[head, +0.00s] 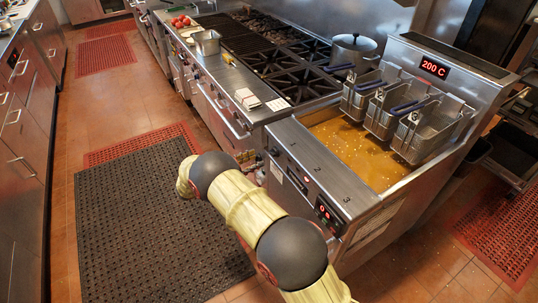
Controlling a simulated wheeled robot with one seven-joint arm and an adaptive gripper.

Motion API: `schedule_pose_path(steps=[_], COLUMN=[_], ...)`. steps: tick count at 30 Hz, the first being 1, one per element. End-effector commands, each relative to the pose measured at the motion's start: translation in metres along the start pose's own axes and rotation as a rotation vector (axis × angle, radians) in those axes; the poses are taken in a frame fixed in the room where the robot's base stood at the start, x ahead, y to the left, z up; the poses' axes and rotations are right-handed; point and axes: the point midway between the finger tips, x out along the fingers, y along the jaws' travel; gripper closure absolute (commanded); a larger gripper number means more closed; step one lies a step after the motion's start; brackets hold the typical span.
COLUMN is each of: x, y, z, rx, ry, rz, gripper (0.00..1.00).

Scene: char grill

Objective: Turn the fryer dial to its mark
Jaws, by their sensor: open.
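The fryer (352,202) stands at the right, its vat full of amber oil (350,150). Its sloping front panel carries a small dark round knob (274,152) near the left end, which may be the dial. A black control unit (328,214) with red digits is at the panel's right end. The mark and the knob's pointer are too small to make out. A red display (434,68) on the fryer's back reads 200 C. My arm reaches from the bottom edge up and left in front of the fryer. My gripper cannot be seen in this view.
Several wire baskets (420,130) with blue handles sit over the vat's back. A range (285,75) with a lidded pot (353,50) adjoins the fryer on the left. A black mat (140,225) covers the open floor, with drawers (22,160) at the far left.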

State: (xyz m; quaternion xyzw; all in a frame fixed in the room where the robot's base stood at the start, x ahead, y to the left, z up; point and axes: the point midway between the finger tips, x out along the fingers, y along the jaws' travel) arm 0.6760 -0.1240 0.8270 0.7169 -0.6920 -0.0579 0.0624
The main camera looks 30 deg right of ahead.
Motion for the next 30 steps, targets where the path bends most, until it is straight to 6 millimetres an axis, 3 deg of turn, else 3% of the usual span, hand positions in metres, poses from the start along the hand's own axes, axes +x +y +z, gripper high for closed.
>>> schedule_pose_path(steps=[9,15,26,30], x=[0.047,0.068,0.074,0.074], y=[0.001,0.001,0.001,0.001], z=[0.002,0.002,0.001,0.001], rx=[-0.003,-0.003,-0.004,-0.004], ry=[-0.002,-0.003,-0.003,-0.003], rz=[0.004,0.002,0.001,0.001], gripper=[0.52,0.52,0.52,0.59])
